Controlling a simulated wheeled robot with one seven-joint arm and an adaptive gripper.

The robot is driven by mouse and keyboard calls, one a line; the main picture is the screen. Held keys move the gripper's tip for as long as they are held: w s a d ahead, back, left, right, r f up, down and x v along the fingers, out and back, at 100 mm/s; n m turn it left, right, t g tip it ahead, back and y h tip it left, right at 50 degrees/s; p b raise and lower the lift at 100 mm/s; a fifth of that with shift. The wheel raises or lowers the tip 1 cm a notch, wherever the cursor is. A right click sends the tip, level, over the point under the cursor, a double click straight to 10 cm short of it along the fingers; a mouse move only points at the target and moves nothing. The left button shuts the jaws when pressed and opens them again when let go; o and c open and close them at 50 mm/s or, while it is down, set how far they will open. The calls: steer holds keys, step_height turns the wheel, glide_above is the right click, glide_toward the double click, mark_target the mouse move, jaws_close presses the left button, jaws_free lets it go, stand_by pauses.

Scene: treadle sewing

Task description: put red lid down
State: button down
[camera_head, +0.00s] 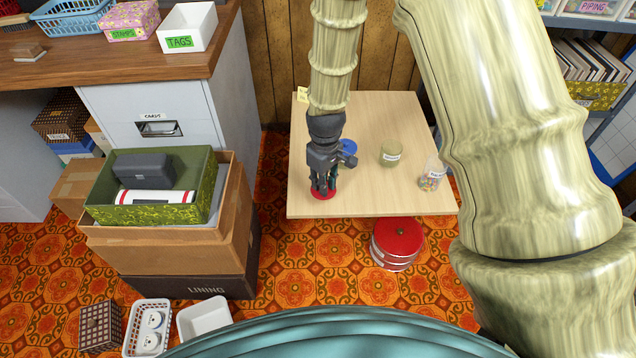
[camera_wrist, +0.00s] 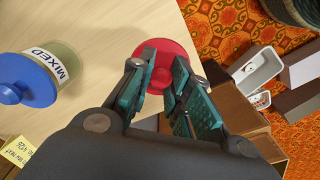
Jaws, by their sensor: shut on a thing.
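The red lid (camera_head: 323,194) is at the front left of the pale wooden table (camera_head: 300,150), close to its edge. My gripper (camera_head: 323,186) points down and is shut on it. In the wrist view the round red lid (camera_wrist: 150,54) shows between and beyond the two green-padded fingers of my gripper (camera_wrist: 163,82), which hold it near its middle. I cannot tell whether the lid touches the tabletop or hangs just above it.
A jar labelled MIXED (camera_wrist: 62,58) with a blue lid (camera_wrist: 28,82) is beside my gripper. A greenish jar (camera_head: 391,147) and a clear jar of coloured bits (camera_head: 430,181) stand to the right. Stacked boxes (camera_head: 190,262) stand left of the table; a red-topped tin (camera_head: 398,236) is below its front edge.

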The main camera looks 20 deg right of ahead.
steer(key=w, duration=0.4)
steer(key=shift+a+f+b, duration=0.15)
steer(key=shift+f+b, duration=0.1)
steer(key=shift+b, duration=0.1)
steer(key=shift+f+b, duration=0.75)
steer(key=shift+f, duration=0.95)
steer(key=shift+f, duration=0.1)
steer(key=c, duration=1.3)
jaws_free()
step_height(320, 180, up, 12)
steer(key=p, duration=0.4)
steer(key=shift+s, duration=0.1)
